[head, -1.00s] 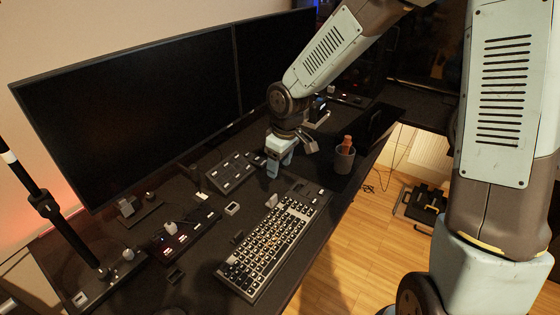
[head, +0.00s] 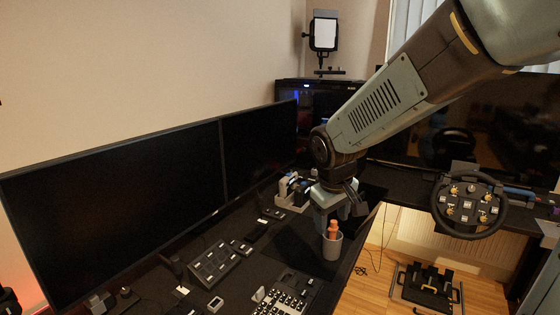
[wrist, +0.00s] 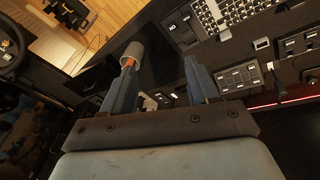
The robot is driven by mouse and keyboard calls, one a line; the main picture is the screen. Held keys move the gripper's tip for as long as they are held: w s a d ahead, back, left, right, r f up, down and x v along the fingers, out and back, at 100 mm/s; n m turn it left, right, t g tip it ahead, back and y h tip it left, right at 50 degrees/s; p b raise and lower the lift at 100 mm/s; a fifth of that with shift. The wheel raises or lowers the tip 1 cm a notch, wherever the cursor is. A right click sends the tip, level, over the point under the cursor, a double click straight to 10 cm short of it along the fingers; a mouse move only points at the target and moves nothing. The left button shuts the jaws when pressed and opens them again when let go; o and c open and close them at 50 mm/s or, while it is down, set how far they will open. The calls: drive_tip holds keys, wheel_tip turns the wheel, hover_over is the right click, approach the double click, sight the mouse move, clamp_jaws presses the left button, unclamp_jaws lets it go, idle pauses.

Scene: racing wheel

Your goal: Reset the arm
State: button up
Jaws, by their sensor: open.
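My arm reaches in from the upper right over the desk. My gripper (head: 334,208) points down near the grey cup (head: 332,246) with orange-topped items in it. In the wrist view my gripper (wrist: 160,78) has its two blue fingers wide apart with nothing between them. There the cup (wrist: 134,50) shows just beyond the left finger. I cannot tell whether the finger touches the cup or its contents.
Two dark monitors (head: 120,215) line the left of the desk. A racing wheel (head: 468,205) stands at the right, with pedals (head: 428,285) on the wooden floor below.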

drive_tip(key=s+d+r+m+t, duration=0.1)
drive_tip(key=s+d+r+m, duration=0.2)
drive_tip(key=s, duration=0.4)
drive_tip(key=s+d+r+m+t, duration=0.1)
drive_tip(key=s+d+r+m, duration=0.2)
drive_tip(key=s+d+r, duration=0.3)
drive_tip(key=shift+s+d+r+y, duration=0.25)
drive_tip(key=shift+s+d+y, duration=0.15)
drive_tip(key=shift+s+d, duration=0.7)
